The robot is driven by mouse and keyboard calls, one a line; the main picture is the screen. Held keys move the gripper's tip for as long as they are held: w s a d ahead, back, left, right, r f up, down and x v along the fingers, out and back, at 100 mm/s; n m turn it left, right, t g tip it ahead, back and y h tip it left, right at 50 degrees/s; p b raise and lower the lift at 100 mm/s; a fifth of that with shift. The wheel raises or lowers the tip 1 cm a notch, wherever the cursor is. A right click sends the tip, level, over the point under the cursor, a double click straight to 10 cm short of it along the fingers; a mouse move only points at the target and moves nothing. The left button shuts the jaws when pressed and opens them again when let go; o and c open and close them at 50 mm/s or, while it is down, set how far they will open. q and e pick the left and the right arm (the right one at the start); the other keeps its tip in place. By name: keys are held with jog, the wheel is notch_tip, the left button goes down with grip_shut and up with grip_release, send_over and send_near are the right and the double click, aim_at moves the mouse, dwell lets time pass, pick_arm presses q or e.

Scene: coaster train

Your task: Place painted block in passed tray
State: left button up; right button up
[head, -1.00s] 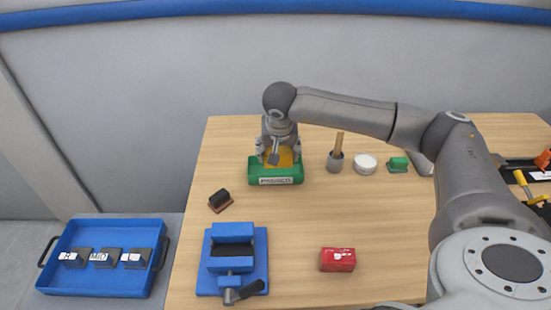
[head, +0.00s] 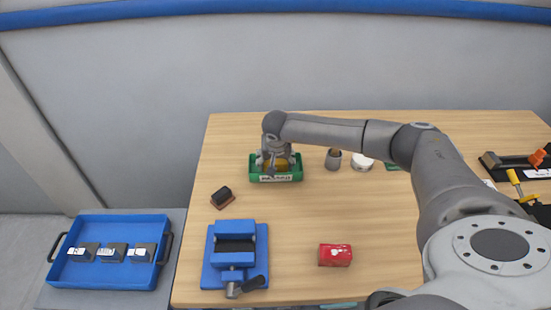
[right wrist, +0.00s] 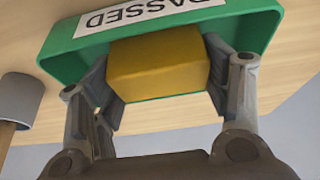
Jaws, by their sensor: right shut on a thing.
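The yellow painted block (right wrist: 158,66) is between the fingers of my right gripper (right wrist: 160,78), which is shut on it. The green passed tray (head: 297,177), with a white PASSED label on its front, stands at the back left of the wooden table. It also shows in the right wrist view (right wrist: 72,48). In the head view my right gripper (head: 277,164) points down inside the tray's outline, and the block shows partly between its fingers. Whether the block touches the tray floor I cannot tell. My left gripper is not in view.
A grey cup (head: 333,160) with a stick and a white round container (head: 362,161) stand right of the tray. A dark brush-like block (head: 222,197), a blue vise (head: 234,262) and a red box (head: 335,255) are nearer. A blue tray (head: 110,280) is left. The table's middle is clear.

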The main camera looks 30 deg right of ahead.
jog(key=o, duration=0.9)
jog(key=shift+f, duration=0.15)
jog(key=shift+c, duration=0.2)
jog(key=o, duration=0.4)
jog(key=shift+o, duration=0.2)
jog(key=shift+r, duration=0.25)
jog(key=b+v, duration=0.3)
jog(key=v, duration=0.9)
jog(key=shift+b, duration=0.3)
